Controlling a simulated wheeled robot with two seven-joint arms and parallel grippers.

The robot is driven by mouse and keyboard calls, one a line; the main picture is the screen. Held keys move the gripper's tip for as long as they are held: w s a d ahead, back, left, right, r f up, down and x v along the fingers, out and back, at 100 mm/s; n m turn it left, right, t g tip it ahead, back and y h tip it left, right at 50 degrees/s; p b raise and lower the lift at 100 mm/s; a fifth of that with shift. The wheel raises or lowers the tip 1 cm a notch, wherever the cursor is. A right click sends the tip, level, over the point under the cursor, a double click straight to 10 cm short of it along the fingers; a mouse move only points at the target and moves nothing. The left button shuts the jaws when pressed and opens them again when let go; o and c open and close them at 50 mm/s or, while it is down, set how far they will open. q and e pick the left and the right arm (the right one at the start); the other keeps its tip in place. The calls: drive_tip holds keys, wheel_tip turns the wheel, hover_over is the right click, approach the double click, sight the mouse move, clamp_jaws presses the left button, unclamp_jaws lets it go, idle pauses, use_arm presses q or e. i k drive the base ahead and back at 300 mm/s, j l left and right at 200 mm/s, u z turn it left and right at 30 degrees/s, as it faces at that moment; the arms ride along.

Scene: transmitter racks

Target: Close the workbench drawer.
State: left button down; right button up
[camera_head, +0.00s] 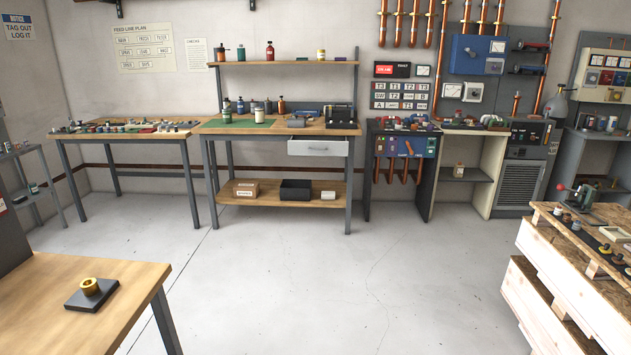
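The workbench (285,130) stands against the back wall, with a wooden top and grey legs. Its drawer (318,148) has a light grey front with a small handle and hangs under the right half of the top. The drawer front seems to stand slightly forward of the bench edge, but from this distance I cannot tell how far it is open. The inside of the drawer is not visible. Neither of my grippers is in view.
Open concrete floor (290,260) lies before the bench. A wooden table (125,265) with a brass ring on a dark plate is at the near left. A wooden pallet stack (545,280) stands at the right. Another bench (125,135) adjoins on the left.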

sight(294, 147)
drive_tip(key=i+u, duration=0.1)
drive_tip(key=i, duration=2.2)
